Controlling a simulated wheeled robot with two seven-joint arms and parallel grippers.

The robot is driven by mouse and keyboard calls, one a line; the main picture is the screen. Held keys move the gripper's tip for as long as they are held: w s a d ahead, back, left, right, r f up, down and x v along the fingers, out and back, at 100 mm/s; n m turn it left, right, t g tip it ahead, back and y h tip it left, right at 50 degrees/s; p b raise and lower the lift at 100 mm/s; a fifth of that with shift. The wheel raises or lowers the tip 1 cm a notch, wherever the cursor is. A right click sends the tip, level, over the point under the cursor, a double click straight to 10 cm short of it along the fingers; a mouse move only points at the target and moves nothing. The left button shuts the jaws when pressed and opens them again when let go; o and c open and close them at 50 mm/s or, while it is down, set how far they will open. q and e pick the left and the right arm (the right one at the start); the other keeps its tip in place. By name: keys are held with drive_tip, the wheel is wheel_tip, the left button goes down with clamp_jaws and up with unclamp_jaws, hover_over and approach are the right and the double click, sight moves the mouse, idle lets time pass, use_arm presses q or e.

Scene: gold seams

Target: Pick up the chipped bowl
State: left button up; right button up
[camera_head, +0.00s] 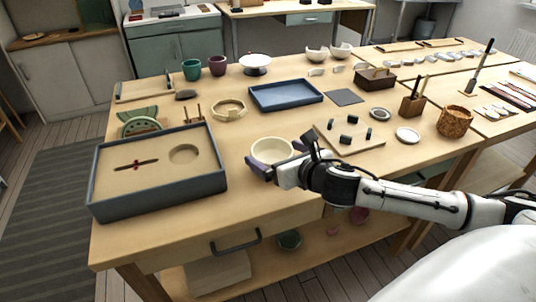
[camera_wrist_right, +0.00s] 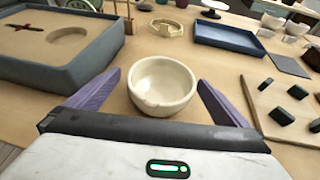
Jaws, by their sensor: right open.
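The chipped bowl (camera_wrist_right: 162,84) is cream-coloured and stands upright on the table, with a small notch in its near rim. It also shows in the head view (camera_head: 271,150). My right gripper (camera_wrist_right: 160,92) is open, with one purple finger on each side of the bowl. Gaps show between the fingers and the bowl in the wrist view. In the head view the right gripper (camera_head: 274,166) is at the bowl's near side and hides part of it. My left gripper is not in view.
A grey-rimmed sand tray (camera_head: 208,184) stands left of the bowl. A wooden board (camera_head: 352,146) with several dark blocks lies to the right. A blue tray (camera_head: 286,95) and a hexagonal wooden ring (camera_head: 229,109) are behind. Bare table lies in front of the bowl.

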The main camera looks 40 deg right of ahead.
sight(265, 147)
drive_tip(key=x, duration=0.7)
drive_tip(key=shift+d+f, duration=0.1)
drive_tip(key=shift+d, duration=0.05)
drive_tip(key=c, duration=0.8)
